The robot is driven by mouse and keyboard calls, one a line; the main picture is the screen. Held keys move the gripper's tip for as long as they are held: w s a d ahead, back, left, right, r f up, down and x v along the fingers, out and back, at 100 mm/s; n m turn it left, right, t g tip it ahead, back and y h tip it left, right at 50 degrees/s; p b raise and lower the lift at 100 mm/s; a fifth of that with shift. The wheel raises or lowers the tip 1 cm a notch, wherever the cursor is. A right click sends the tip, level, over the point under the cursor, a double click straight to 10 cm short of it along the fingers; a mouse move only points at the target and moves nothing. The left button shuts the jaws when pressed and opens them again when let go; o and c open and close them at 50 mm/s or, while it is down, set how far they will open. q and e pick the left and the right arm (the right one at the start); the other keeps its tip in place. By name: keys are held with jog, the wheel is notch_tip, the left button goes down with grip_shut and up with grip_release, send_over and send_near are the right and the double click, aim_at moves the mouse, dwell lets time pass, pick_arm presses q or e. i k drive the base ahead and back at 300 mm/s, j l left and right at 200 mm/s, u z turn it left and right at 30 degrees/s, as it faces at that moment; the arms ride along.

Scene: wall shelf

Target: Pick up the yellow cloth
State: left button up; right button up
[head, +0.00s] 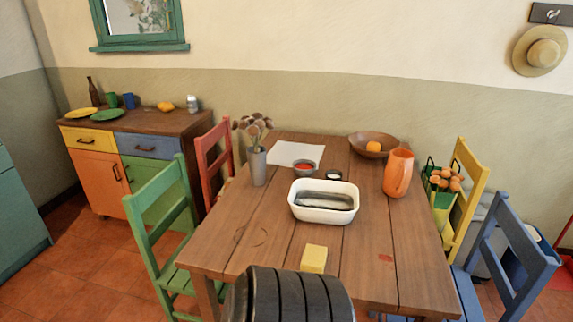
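A small yellow folded-looking block (314,258), which I take to be the yellow cloth, lies on the wooden table (275,215) near its front edge. From this view I cannot tell for sure that it is fabric. Neither my left nor my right gripper shows.
A white dish (323,215) with a fish-like grey thing stands behind the yellow block. An orange pitcher (398,173), a grey vase (257,167) and a wooden bowl (385,154) are farther back. Chairs surround the table. The table's left front is clear.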

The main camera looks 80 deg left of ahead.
aim_at(314, 258)
jog(key=u, duration=2.45)
jog(key=l+u, duration=0.15)
